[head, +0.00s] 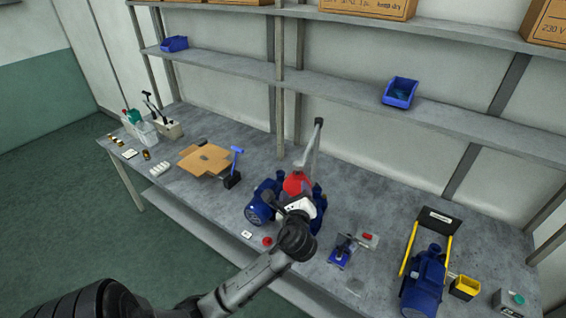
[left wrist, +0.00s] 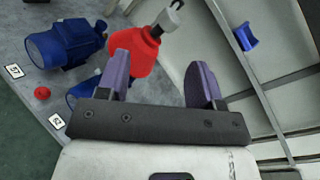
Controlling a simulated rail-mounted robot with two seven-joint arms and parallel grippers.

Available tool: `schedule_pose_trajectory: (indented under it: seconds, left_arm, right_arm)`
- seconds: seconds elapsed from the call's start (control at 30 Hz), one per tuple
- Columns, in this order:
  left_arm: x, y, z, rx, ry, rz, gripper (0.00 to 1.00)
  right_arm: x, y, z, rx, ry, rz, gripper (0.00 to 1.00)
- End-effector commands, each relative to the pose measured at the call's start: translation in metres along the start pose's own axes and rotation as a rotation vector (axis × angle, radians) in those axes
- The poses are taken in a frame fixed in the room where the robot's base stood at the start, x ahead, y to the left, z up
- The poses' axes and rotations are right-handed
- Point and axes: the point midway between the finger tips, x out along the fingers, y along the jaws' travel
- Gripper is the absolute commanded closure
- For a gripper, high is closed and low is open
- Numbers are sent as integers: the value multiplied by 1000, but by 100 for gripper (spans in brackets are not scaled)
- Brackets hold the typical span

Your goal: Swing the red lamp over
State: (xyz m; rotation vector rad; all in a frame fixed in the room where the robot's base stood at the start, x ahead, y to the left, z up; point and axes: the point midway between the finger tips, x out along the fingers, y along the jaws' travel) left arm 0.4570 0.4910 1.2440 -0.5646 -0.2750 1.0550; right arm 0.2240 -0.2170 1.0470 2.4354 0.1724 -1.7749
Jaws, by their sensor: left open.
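The red lamp (head: 296,184) hangs on a grey jointed arm (head: 313,148) over the blue pumps near the middle of the bench. My left gripper (head: 295,206) is just in front of the lamp, and its fingertips are hard to make out in the head view. In the left wrist view the two purple fingers (left wrist: 163,78) are wide apart. The red lamp head (left wrist: 144,52) shows beyond the left finger, which covers part of it, and reaches partly into the gap. I cannot tell whether they touch. My right gripper is not in view.
Blue pumps (head: 260,207) stand under the lamp. A red button (head: 267,241) lies at the bench's front. A blue vise-like device (head: 341,251) and another blue pump (head: 424,278) with yellow bars are to the right. A shelf (head: 340,88) runs behind. The bench (head: 190,128) has a cardboard sheet (head: 205,160) at left.

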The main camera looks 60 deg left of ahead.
Motion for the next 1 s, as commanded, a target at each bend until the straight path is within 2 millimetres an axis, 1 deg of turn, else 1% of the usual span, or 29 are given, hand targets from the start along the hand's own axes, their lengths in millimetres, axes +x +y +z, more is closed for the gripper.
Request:
schedule_pose_trajectory:
  seconds: [0.03, 0.1, 0.2, 0.33, 0.47, 0.53, 0.67, 1.0]
  left_arm:
    - [0, -2, 3, 105, -17, -13, 39]
    - [0, -5, 5, 241, -31, -28, 39]
    - [0, -8, 5, 394, -37, -41, 39]
    - [-1, -9, 5, 524, -41, -46, 39]
    - [2, -9, 5, 586, -42, -43, 39]
    - [7, -9, 5, 600, -42, -42, 39]
    - [24, -10, 6, 602, -42, -41, 39]
    - [87, -13, 8, 599, -41, -41, 39]
  right_arm:
    - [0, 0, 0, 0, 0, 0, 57]
    - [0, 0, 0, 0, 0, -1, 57]
    - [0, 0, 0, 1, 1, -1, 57]
    - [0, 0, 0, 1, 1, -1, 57]
    - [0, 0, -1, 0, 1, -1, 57]
    - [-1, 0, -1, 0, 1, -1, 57]
    - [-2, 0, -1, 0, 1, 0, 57]
    - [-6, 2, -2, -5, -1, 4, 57]
